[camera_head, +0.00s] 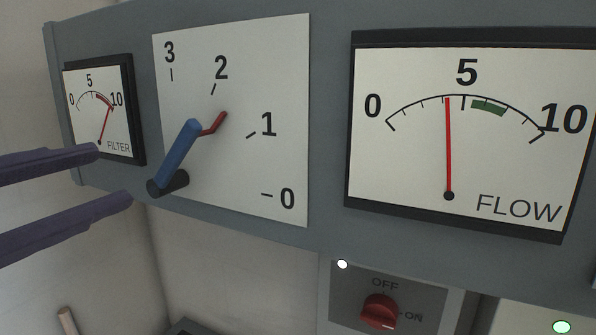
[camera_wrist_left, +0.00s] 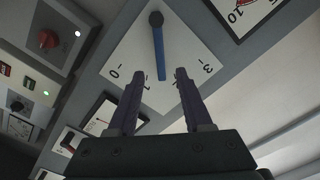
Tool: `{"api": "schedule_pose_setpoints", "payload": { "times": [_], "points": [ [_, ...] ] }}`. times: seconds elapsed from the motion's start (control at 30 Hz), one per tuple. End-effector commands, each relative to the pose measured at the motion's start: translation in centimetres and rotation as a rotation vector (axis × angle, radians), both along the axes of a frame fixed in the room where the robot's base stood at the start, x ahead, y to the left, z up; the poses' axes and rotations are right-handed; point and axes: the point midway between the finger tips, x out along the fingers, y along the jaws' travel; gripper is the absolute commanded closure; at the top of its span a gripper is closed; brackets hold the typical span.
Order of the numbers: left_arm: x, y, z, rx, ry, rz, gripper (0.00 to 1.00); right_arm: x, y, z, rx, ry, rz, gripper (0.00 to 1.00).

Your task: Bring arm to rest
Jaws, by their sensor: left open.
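The blue lever (camera_head: 178,152) rises from a black hub (camera_head: 172,184) on a white dial plate (camera_head: 285,60) numbered 0 to 3. Its red pointer (camera_head: 217,122) points between 1 and 2. My left gripper (camera_head: 114,174) is open, with its two purple fingers left of the lever and apart from it in the head view. In the left wrist view the lever (camera_wrist_left: 159,50) appears between and beyond the open fingertips (camera_wrist_left: 158,75). Nothing is between the fingers. My right gripper is in neither view.
A FILTER meter (camera_head: 118,130) is left of the dial, close behind my fingers in the picture. A FLOW meter (camera_head: 420,160) is at right, needle slightly left of 5. Below is a red OFF/ON knob (camera_head: 380,311) with a lit white lamp (camera_head: 342,264).

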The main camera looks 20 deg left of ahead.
Motion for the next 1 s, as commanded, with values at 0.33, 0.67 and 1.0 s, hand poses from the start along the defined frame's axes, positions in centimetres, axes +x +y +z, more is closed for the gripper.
{"api": "schedule_pose_setpoints", "payload": {
  "times": [0.33,0.67,1.0],
  "points": [
    [0.0,1.7,-3.4,-0.152,0.233,0.191,0.50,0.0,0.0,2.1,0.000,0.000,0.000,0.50],
    [-7.3,-4.4,-13.0,-0.450,1.000,0.421,0.50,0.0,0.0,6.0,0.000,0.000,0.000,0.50],
    [-11.1,-7.9,-14.2,-0.472,1.254,0.418,0.50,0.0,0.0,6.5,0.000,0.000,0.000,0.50]
  ]
}}
